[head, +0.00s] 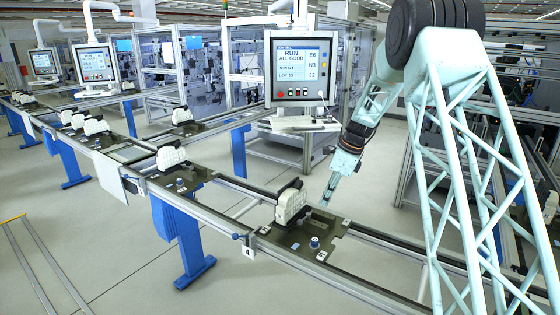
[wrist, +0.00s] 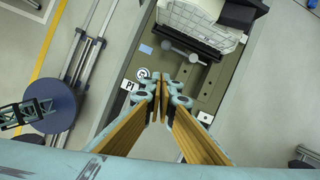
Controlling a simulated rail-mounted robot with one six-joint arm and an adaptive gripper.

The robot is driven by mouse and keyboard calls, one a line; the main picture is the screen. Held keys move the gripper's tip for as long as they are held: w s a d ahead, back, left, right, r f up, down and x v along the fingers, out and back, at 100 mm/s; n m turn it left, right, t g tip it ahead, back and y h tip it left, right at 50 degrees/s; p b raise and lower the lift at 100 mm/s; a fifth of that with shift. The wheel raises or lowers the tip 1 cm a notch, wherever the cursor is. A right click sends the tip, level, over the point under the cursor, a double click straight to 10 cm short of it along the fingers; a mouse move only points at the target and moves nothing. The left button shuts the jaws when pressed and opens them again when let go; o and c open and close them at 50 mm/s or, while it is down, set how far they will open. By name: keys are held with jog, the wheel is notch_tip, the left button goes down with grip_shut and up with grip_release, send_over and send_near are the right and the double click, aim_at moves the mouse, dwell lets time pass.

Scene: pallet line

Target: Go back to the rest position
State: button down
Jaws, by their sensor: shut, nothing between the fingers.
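My gripper (head: 327,202) is shut and empty in the head view, at the end of my pale blue arm. It hangs above the right side of the nearest pallet (head: 330,228). In the wrist view my gripper (wrist: 162,82) shows its two fingers meeting at the tips, over the dark pallet (wrist: 205,103) and close in the picture to a label marked P1. A white ribbed part (head: 291,203) stands upright on that pallet, to the left of my gripper and apart from it. It also shows at the top of the wrist view (wrist: 200,22).
The conveyor rails (head: 225,182) run from the front right to the back left, carrying several more pallets with white parts. A control screen (head: 300,68) on a hanging arm reads RUN ALL GOOD. Blue legs (head: 182,240) support the line.

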jog(key=s+a+r+n+b, duration=0.2)
jog(key=s+r+n, duration=0.2)
jog(key=s+r, duration=0.45)
jog(key=s+a+r+n+t+h+b, duration=0.15)
jog(key=s+r+n, duration=0.3)
jog(key=s, duration=0.75)
jog(key=s+a+r+n+b, duration=0.2)
jog(key=s+r+n+b, duration=0.1)
jog(key=s+r, duration=0.55)
jog(key=s+f+n+b, duration=0.2)
jog(key=s+n, duration=0.1)
jog(key=s, duration=0.9)
jog(key=s+f+n+h+b, duration=0.1)
jog(key=s+f+n+b, duration=0.1)
jog(key=s, duration=1)
jog(key=s+f+n+t+b, duration=0.1)
jog(key=s+n, duration=0.5)
jog(key=s, duration=0.6)
notch_tip(320, 180, down, 2)
jog(key=shift+d+f+b, duration=0.15)
jog(key=shift+f+b, duration=0.05)
jog(key=shift+b, duration=0.3)
jog(key=shift+w+h, duration=0.1)
jog(key=shift+h, duration=0.15)
